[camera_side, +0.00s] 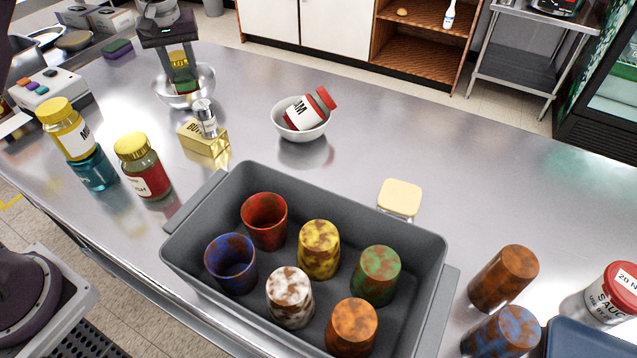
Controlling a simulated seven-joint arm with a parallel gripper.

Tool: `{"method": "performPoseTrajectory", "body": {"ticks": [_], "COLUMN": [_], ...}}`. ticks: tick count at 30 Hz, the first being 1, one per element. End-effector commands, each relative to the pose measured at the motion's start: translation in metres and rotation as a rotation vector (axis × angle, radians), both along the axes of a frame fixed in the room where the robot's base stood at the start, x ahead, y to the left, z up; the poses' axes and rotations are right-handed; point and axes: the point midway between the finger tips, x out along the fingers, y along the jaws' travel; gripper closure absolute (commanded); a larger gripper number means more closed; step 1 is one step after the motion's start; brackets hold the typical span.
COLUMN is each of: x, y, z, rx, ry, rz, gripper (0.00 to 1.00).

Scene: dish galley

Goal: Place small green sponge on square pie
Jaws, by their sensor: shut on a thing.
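My gripper (183,84) is at the upper left, pointing down over a metal bowl (208,84). It is shut on a small sponge (181,72), yellow above and green below, which I take to be the small green sponge. The fingers partly cover it. It is at the bowl's opening, and I cannot tell whether it touches the bowl. A pale yellow square block with rounded corners (400,197) lies on the counter behind the grey bin, far right of my gripper. It may be the square pie; its top is bare.
A grey bin (203,193) with several stained cups fills the front middle. A gold butter box (203,140) with a shaker on it and a white bowl (301,133) holding a jar stand between. Jars stand at left, another sponge (118,47) farther back. The counter's back right is clear.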

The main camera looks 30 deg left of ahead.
Motion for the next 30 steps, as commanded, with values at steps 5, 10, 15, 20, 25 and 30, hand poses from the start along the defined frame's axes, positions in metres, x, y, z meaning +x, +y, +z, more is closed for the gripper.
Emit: {"method": "performPoseTrajectory", "body": {"ticks": [5,10,15,20,25,30], "x": [0.038,0.044,0.02,-0.014,-0.038,-0.044], "y": [-0.125,-0.246,-0.363,-0.446,-0.487,-0.494], "z": [0.004,0.009,0.012,0.014,0.015,-0.017], "rx": [0.001,0.001,0.002,0.002,0.003,0.001], "ry": [0.0,-0.001,0.001,0.004,0.005,0.012], "rz": [-0.297,-0.571,-0.834,-1.031,-1.137,-1.154], "gripper": [1.0,1.0,1.0,1.0,1.0,1.0]}}
